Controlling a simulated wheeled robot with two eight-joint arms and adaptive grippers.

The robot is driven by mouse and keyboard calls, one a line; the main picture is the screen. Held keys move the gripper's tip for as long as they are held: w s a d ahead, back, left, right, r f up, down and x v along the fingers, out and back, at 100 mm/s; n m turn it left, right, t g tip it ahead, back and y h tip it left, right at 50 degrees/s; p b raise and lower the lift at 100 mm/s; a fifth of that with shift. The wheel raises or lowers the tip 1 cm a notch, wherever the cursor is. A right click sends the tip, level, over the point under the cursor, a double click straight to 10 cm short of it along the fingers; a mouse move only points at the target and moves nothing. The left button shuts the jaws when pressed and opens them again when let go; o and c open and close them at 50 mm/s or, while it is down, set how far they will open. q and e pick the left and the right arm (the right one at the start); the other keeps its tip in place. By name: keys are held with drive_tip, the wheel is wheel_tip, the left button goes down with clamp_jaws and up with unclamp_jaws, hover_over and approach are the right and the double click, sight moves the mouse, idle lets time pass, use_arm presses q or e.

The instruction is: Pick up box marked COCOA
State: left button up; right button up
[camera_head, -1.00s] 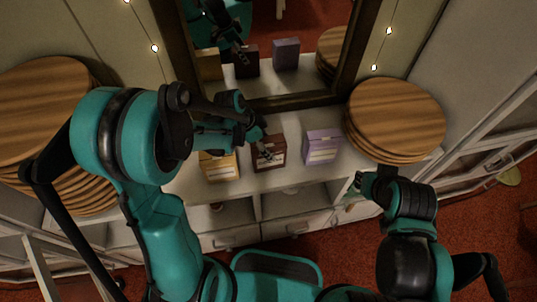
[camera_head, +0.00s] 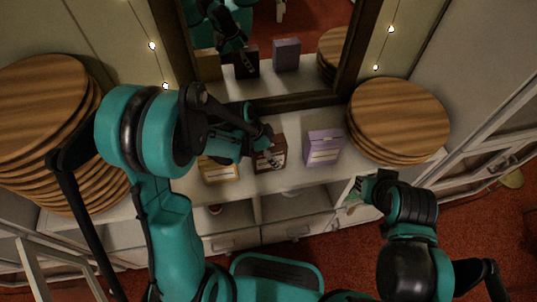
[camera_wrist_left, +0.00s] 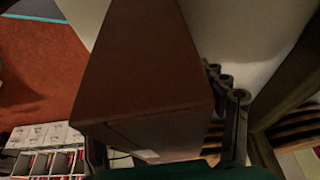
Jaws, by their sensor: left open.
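A dark brown box (camera_head: 280,142) stands on the white shelf top between a yellow box (camera_head: 221,174) and a purple box (camera_head: 323,147). I cannot read the lettering on any of them. My left gripper (camera_head: 269,154) is open at the brown box, and its fingers cover part of the box's front. In the left wrist view the brown box (camera_wrist_left: 145,65) fills the middle, with a finger along its right side and part of another dark finger at lower left. Contact is unclear. My right gripper (camera_head: 362,187) is near the shelf's front edge, away from the boxes; its jaws are unclear.
Stacked round wooden boards stand at left (camera_head: 40,105) and right (camera_head: 398,115) of the boxes. A dark-framed mirror (camera_head: 290,102) rises behind and reflects the boxes. Drawers (camera_head: 290,230) and open compartments lie below the shelf top. The floor is red.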

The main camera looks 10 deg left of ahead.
use_arm(q)
drive_tip(key=shift+f, duration=0.15)
drive_tip(key=c, duration=1.6)
